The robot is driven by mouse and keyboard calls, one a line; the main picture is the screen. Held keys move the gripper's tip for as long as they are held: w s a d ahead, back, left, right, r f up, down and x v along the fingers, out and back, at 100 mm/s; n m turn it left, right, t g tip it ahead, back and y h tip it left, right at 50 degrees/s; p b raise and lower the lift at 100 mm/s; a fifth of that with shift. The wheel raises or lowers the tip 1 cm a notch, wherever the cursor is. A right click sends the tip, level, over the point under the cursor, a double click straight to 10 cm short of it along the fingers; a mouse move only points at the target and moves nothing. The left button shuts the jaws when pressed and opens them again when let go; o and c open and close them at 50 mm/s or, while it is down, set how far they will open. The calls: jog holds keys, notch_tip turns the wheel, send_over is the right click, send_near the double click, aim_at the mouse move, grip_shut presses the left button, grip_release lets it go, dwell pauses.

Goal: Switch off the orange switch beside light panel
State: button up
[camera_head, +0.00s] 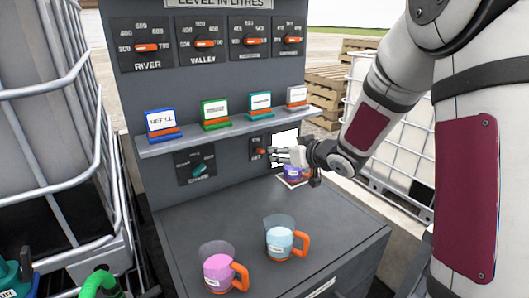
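The orange switch (259,153) sits on a small dark plate below the shelf, on the grey upright panel. The bright white light panel (285,137) is just to its right and is lit. My gripper (273,154) reaches in from the right, its fingers pointing left toward the switch and covering the lower part of the light panel. The fingertips are close to the switch plate; I cannot tell whether they touch it. The fingers are too small and overlapped to show how far apart they are.
A shelf (240,128) with several coloured label stands juts out above the switch. A purple cup (291,172) is partly behind my gripper. Mugs with pink (217,269) and blue (280,238) contents stand on the counter. Another dial (198,170) is left of the switch.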

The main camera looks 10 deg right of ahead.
aim_at(263, 151)
jog(key=b+x, duration=0.1)
jog(key=x, duration=0.9)
jog(key=shift+w+a+f, duration=0.1)
jog(key=shift+w+f, duration=0.1)
jog(key=shift+w, duration=0.1)
jog(key=shift+c, duration=0.3)
grip_shut()
